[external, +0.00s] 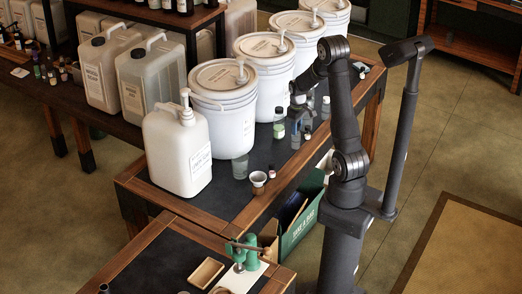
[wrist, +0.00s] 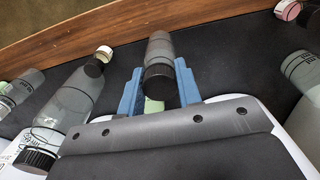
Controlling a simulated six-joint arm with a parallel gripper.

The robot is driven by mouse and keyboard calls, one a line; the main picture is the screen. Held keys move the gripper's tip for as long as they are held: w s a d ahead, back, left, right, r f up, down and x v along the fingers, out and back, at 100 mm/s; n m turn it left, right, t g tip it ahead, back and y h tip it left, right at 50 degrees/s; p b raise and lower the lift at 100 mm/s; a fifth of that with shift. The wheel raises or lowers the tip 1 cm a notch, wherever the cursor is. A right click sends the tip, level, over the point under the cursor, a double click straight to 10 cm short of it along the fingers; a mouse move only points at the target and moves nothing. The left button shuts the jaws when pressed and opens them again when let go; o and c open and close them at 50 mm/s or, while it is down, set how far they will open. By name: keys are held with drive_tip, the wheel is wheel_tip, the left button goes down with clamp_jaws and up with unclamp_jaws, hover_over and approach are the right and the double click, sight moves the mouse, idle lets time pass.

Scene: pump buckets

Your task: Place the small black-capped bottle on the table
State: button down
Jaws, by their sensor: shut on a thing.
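The small black-capped bottle (wrist: 159,50) is grey and translucent, with its dark cap toward the wrist camera. My gripper (wrist: 160,78) has its two blue fingers on either side of it and is shut on it. In the external view my gripper (external: 298,98) is low over the right part of the dark table (external: 222,194), among small bottles. I cannot tell there whether the held bottle touches the table top.
A larger black-capped bottle (wrist: 75,100) lies left of my fingers in the wrist view. A green-labelled bottle (external: 279,124) stands near my gripper. White pump buckets (external: 222,98) and a white jug (external: 178,150) line the table's left. A paper cup (external: 258,181) stands near the wooden edge.

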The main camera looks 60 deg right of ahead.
drive_tip(key=shift+f, duration=0.9)
drive_tip(key=c, duration=1)
unclamp_jaws()
drive_tip(key=shift+f, duration=0.1)
drive_tip(key=shift+c, duration=0.2)
wheel_tip(320, 180, up, 12)
drive_tip(key=shift+r, duration=0.15)
wheel_tip(320, 180, down, 12)
drive_tip(key=shift+f, duration=0.1)
drive_tip(key=shift+r, duration=2.05)
